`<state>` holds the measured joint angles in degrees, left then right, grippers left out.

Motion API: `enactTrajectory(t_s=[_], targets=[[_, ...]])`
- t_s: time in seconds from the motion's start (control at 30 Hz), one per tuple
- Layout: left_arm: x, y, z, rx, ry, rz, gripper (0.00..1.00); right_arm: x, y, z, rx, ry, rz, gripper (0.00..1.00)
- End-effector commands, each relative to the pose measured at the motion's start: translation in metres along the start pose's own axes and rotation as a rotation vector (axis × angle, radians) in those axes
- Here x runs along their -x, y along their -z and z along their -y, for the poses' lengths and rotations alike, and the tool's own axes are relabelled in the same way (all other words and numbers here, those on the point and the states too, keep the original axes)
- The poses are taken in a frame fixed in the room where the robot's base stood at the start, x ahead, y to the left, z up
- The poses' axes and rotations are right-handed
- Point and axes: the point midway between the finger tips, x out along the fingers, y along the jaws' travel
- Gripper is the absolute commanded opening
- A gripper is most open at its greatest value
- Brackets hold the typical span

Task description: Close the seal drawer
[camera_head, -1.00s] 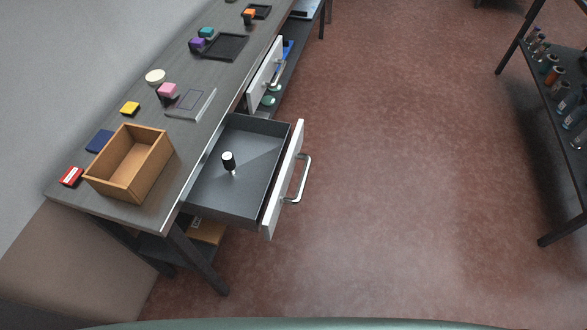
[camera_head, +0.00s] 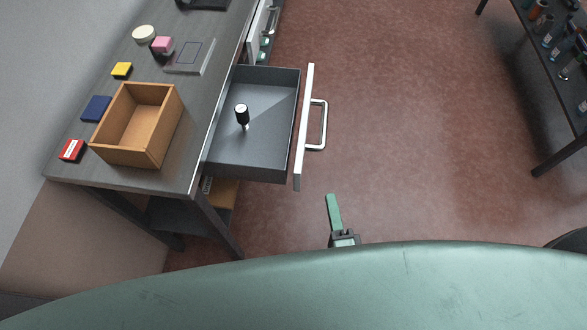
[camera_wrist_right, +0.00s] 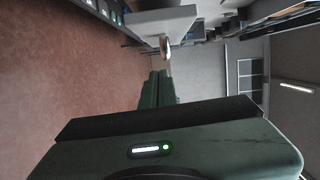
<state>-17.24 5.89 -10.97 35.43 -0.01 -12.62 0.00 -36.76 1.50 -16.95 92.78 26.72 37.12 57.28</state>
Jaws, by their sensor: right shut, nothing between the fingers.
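The seal drawer (camera_head: 225,158) stands pulled out from the table in the head view, with a dark grey inside and a white front (camera_head: 304,130). A chrome handle (camera_head: 321,125) is on its front. A black-and-silver stamp (camera_head: 242,115) stands in the drawer. My right gripper (camera_head: 333,205) is shut and empty over the floor, below the handle in the picture and apart from it. In the right wrist view its green fingers (camera_wrist_right: 158,88) are together, and a pale panel with a handle (camera_wrist_right: 165,47) shows ahead. My left gripper is not in view.
The table (camera_head: 130,182) bears a wooden box (camera_head: 137,125), a red pad (camera_head: 72,150), a blue pad (camera_head: 96,108) and a yellow block (camera_head: 122,70). A second open drawer (camera_head: 259,32) lies farther along. A shelf rack (camera_head: 555,70) stands right. The floor between is clear.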

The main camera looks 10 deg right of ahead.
Motion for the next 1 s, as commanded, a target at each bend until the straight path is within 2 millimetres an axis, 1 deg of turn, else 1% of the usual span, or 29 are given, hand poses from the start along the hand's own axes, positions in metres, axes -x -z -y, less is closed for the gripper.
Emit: enactTrajectory(t_s=[0.07,0.17,0.3,0.47,0.63,0.7,0.8,1.0], targets=[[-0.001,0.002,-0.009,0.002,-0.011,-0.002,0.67,-0.003,0.003,0.009,-0.035,0.024,-0.016,0.00],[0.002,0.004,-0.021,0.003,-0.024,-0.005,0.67,-0.012,0.003,0.013,-0.042,0.030,-0.020,0.00],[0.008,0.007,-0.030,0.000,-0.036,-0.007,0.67,-0.036,0.003,0.015,-0.040,0.030,-0.018,0.00],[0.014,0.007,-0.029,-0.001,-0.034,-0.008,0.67,-0.071,0.004,0.015,-0.038,0.030,-0.018,0.00],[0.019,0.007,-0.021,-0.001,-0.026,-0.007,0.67,-0.106,0.004,0.016,-0.037,0.028,-0.017,0.00],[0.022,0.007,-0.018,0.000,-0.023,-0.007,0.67,-0.105,-0.011,0.015,-0.042,0.023,-0.016,0.00],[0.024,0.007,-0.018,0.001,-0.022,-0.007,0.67,-0.109,-0.023,0.015,-0.039,0.025,-0.017,0.00],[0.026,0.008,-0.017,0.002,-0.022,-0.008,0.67,-0.111,-0.034,0.014,-0.037,0.024,-0.016,0.00]])
